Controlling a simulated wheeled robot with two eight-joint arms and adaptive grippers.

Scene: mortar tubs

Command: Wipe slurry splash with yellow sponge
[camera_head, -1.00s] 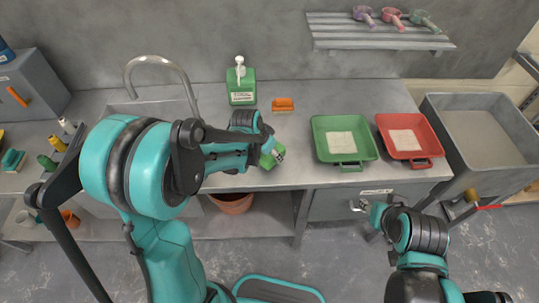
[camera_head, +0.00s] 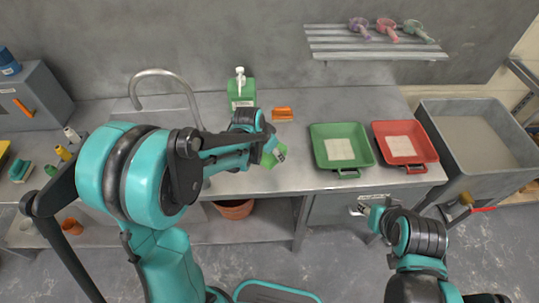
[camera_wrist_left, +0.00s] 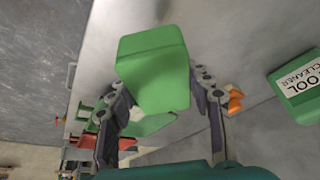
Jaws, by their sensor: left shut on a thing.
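My left gripper (camera_head: 278,154) is over the steel counter, shut on a green block (camera_wrist_left: 152,70). The block fills the middle of the left wrist view, between the two fingers; a bit of it shows beside the gripper in the head view (camera_head: 267,161). I cannot tell whether it touches the counter. A yellow object (camera_head: 3,151) is cut off at the left edge of the head view; I cannot tell if it is a sponge. I cannot make out a slurry splash. My right gripper (camera_head: 366,211) is in front of the counter, its finger opening unclear.
A green bottle (camera_head: 241,92) and an orange-topped block (camera_head: 282,113) stand behind the left gripper. A green tub (camera_head: 320,133) and a red tub (camera_head: 381,131) are to its right. A tap (camera_head: 163,73) stands at the left. A grey basin (camera_head: 430,108) is at far right.

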